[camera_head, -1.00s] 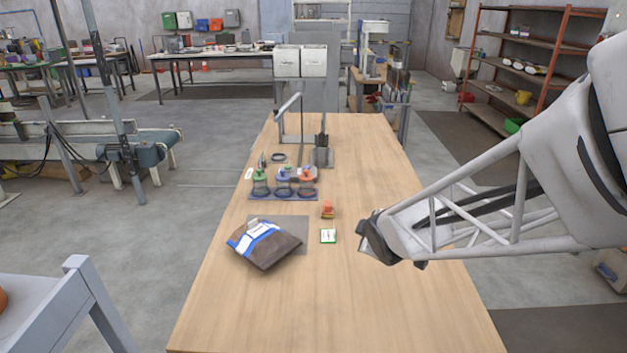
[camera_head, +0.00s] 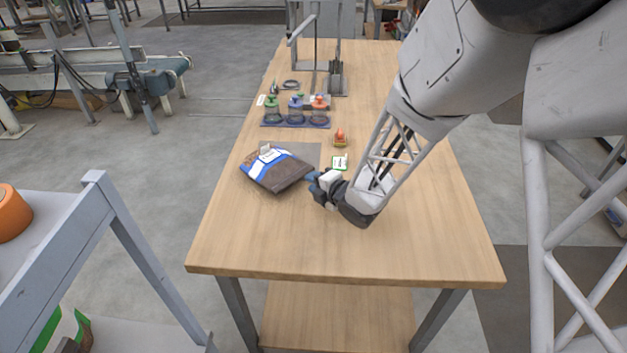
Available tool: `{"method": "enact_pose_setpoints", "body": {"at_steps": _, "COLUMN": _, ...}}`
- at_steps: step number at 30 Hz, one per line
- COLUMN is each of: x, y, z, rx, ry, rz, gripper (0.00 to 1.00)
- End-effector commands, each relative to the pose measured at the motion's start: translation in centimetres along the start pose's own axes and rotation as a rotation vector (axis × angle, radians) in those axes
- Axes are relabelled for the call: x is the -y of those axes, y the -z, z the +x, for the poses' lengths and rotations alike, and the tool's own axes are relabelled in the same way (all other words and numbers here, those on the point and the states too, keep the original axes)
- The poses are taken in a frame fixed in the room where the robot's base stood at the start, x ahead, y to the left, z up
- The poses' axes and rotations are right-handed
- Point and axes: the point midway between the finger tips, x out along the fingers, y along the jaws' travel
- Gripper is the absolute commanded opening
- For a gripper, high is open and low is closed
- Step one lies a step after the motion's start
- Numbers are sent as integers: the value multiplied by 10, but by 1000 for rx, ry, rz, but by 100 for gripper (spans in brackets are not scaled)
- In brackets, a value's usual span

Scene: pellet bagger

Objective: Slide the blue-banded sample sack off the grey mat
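The sample sack (camera_head: 290,175) is brown with a blue and white band and lies tilted on the wooden table. It covers much of the grey mat (camera_head: 311,152), whose upper right part shows behind it. The sack's near left part reaches past the mat onto bare wood. My gripper (camera_head: 313,182) is low over the table at the sack's right side, its fingertips close to the sack's edge. I cannot tell whether they touch it. The finger gap is too small to make out.
A green-edged card (camera_head: 340,163) and a small orange item (camera_head: 340,138) stand just behind my gripper. A rack of jars with green, blue and red lids (camera_head: 296,112) is farther back. The table (camera_head: 330,245) is clear in front and to the left of the sack.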

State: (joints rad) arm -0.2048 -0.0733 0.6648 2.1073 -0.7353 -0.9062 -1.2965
Motion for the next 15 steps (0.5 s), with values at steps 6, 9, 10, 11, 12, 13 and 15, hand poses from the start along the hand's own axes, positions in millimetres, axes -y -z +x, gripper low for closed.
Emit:
{"method": "enact_pose_setpoints", "body": {"at_steps": 6, "x": 4, "y": 5, "z": 4, "rx": -24, "ry": -17, "rz": -24, "gripper": 27}}
{"method": "enact_pose_setpoints", "body": {"at_steps": 9, "x": 4, "y": 5, "z": 4, "rx": -24, "ry": -18, "rz": -24, "gripper": 27}}
{"method": "enact_pose_setpoints", "body": {"at_steps": 10, "x": 4, "y": 5, "z": 4, "rx": -24, "ry": -18, "rz": -24, "gripper": 27}}
{"method": "enact_pose_setpoints", "body": {"at_steps": 11, "x": 4, "y": 5, "z": 4, "rx": -24, "ry": -17, "rz": -24, "gripper": 27}}
{"method": "enact_pose_setpoints", "body": {"at_steps": 12, "x": 4, "y": 5, "z": 4, "rx": -23, "ry": -17, "rz": -23, "gripper": 27}}
{"method": "enact_pose_setpoints", "body": {"at_steps": 13, "x": 4, "y": 5, "z": 4, "rx": -23, "ry": -17, "rz": -23, "gripper": 27}}
{"method": "enact_pose_setpoints", "body": {"at_steps": 15, "x": 4, "y": 5, "z": 4, "rx": -23, "ry": -17, "rz": -23, "gripper": 27}}
